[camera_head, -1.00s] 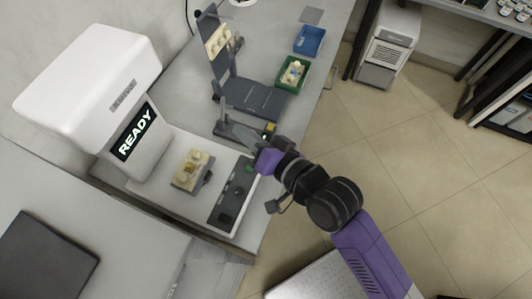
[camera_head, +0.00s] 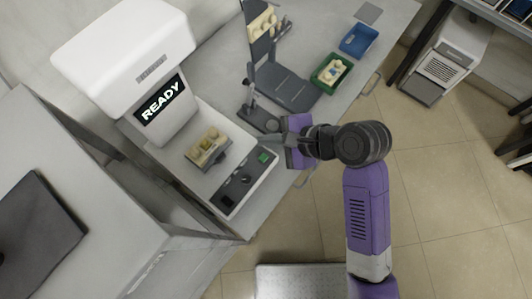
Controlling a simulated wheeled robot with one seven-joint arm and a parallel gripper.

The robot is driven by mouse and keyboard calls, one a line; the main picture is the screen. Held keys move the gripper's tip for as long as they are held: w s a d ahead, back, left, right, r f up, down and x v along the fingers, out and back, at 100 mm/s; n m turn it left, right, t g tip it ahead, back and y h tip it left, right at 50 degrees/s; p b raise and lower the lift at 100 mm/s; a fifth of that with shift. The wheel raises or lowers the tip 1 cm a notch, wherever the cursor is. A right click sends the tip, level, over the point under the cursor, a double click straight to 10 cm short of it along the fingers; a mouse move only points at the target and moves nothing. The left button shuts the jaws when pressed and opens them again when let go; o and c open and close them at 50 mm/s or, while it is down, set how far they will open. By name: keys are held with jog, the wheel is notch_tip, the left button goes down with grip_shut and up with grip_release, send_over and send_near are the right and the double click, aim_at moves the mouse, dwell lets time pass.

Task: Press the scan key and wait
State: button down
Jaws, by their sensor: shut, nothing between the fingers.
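The white scanner (camera_head: 120,48) stands at the upper left, and its screen (camera_head: 160,100) reads READY. A control panel (camera_head: 236,192) lies along the front of the scanner's base. It has a green key (camera_head: 263,157) at its far right end and dark controls further down. A cream dental model (camera_head: 208,145) sits on the grey stage in front of the screen. My gripper (camera_head: 274,139) is shut and empty, just above and right of the green key in the picture. It looks apart from the key, but its height over the panel is hard to tell. The fingertips are small and partly blend with the dark stand behind.
A dark rack (camera_head: 285,88) with a cream model stands behind my gripper. A green tray (camera_head: 318,78) with a cream piece and a blue tray (camera_head: 358,40) lie beyond it. A dark flat panel (camera_head: 35,235) lies at lower left. Open floor is on the right.

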jog(key=shift+f, duration=0.1)
jog(key=b, duration=0.8)
send_over(267, 159)
notch_tip(267, 159, down, 7)
jog(key=shift+a+r, duration=0.1)
jog(key=shift+r, duration=0.1)
jog(key=shift+f, duration=1)
jog(key=shift+f+p, duration=0.4)
jog(key=shift+f, duration=0.5)
dwell(1.7)
jog(key=shift+r, duration=0.1)
jog(key=shift+r+p, duration=0.85)
jog(key=shift+p, duration=0.45)
